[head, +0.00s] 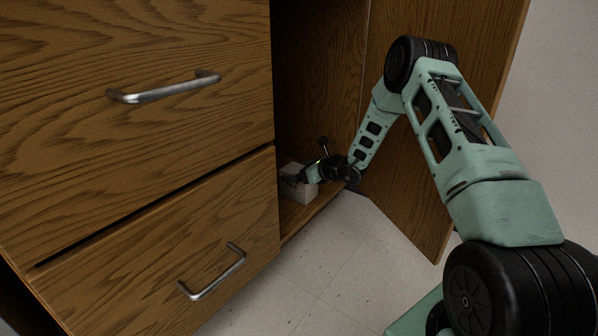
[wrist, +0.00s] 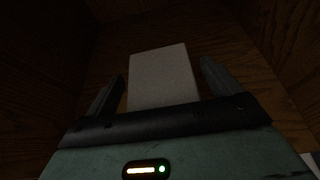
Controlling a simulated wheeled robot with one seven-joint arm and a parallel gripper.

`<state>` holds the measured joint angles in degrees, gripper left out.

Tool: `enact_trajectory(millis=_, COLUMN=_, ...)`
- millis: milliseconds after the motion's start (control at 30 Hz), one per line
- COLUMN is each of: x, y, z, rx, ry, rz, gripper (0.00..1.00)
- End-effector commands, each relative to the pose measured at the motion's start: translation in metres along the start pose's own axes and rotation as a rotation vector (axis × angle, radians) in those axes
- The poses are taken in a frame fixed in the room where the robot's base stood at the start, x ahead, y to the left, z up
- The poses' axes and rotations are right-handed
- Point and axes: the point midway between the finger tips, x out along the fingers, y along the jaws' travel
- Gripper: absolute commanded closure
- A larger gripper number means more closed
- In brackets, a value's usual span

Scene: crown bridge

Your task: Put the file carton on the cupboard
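The file carton (head: 299,188) is a small pale box on the floor of the open cupboard (head: 322,75). In the wrist view the carton (wrist: 163,75) shows as a light grey block lying between the two fingers. My gripper (head: 312,174) reaches into the cupboard at the carton. In the wrist view my gripper (wrist: 161,85) is open, with one finger on each side of the carton and a gap visible to each finger. The carton's near end is hidden behind the gripper's body.
Wooden drawers with metal handles (head: 165,87) stand left of the compartment. An open wooden door (head: 415,190) is at the right, behind my arm. The tiled floor (head: 345,265) in front is clear. The cupboard's inside is dark.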

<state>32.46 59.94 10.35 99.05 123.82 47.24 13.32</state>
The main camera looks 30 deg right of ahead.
Motion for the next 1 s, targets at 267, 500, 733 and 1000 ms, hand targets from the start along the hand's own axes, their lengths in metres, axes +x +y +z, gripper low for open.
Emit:
enact_trajectory(millis=267, x=-0.002, y=0.000, z=0.003, rx=0.000, ry=0.000, rz=0.000, gripper=0.10)
enact_trajectory(millis=500, x=-0.036, y=-0.001, z=0.007, rx=0.004, ry=0.003, rz=-0.002, gripper=0.10)
enact_trajectory(millis=733, x=-0.067, y=0.000, z=0.005, rx=0.001, ry=0.001, rz=0.000, gripper=0.10)
enact_trajectory(millis=1000, x=-0.076, y=0.000, z=0.002, rx=0.000, ry=0.001, rz=0.000, gripper=0.10)
